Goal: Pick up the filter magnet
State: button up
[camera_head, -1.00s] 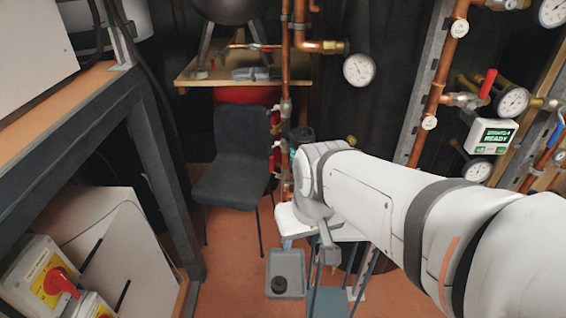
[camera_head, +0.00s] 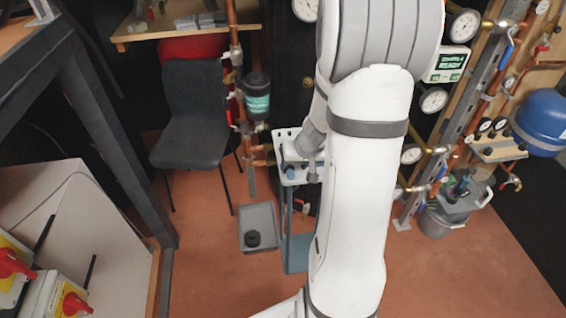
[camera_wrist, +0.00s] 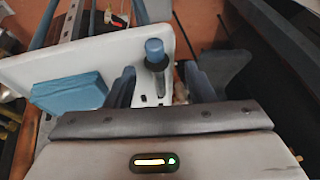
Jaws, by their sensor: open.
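A rod with a blue cap (camera_wrist: 155,54) and a dark lower part, which looks like the filter magnet, stands at a white platform in the wrist view. The platform (camera_wrist: 105,52) has small slots. My gripper (camera_wrist: 163,82) is open. Its two dark fingers point toward the platform, one on each side of the rod as seen; I see no contact, and the depth between them is unclear. In the head view the white platform (camera_head: 284,135) shows left of my arm, which hides part of it and most of my gripper.
A blue block (camera_wrist: 70,92) lies on the platform left of my fingers. A grey tray (camera_head: 266,212) with a black round part (camera_head: 253,239) is on the floor. A dark chair (camera_head: 195,115), a filter canister (camera_head: 257,96) and copper pipes stand close by.

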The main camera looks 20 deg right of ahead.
aim_at(292, 173)
jog(key=x, duration=0.2)
jog(key=b+x, duration=0.1)
jog(key=x, duration=0.2)
jog(key=shift+d+f, duration=0.3)
jog(key=shift+f, duration=0.1)
jog(key=shift+s+f+b, duration=0.1)
jog(key=shift+b, duration=0.2)
jog(key=shift+c, duration=0.4)
